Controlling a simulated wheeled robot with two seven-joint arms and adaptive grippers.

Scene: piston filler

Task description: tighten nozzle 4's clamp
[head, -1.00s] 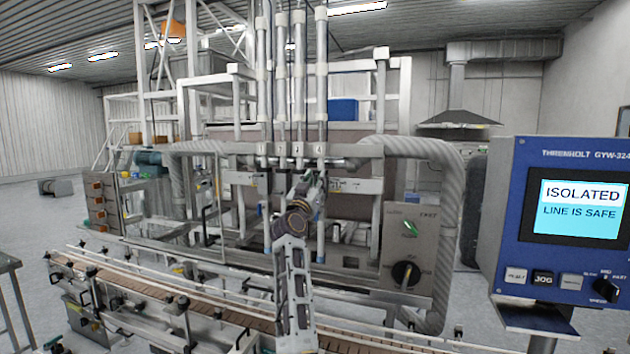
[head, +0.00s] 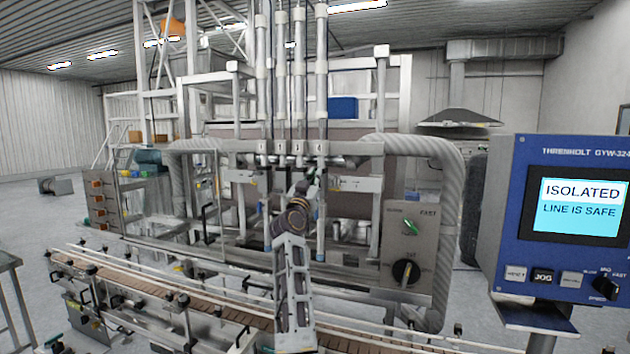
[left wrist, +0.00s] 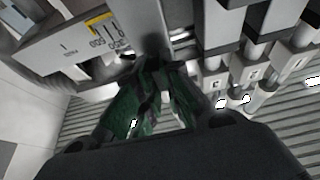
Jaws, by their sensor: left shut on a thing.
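Nozzle 4 (head: 320,148) is the rightmost of a row of numbered upright tubes on the filler's cross rail in the head view. My left gripper (head: 312,180) is just below its number plate, at the rail. In the left wrist view, the green-padded fingers (left wrist: 153,80) are closed together close to the metal bracket. They are shut on a small part at the nozzle, apparently its clamp, mostly hidden between the fingers. Whether the clamp is tight cannot be seen. My right gripper is not in view.
The conveyor (head: 200,305) with its guide rails runs in front of the filler. A grey switch box (head: 408,240) stands right of the nozzles. The blue control panel (head: 570,230) at right reads ISOLATED, LINE IS SAFE. Neighbouring nozzle tubes (head: 281,90) stand close on the left.

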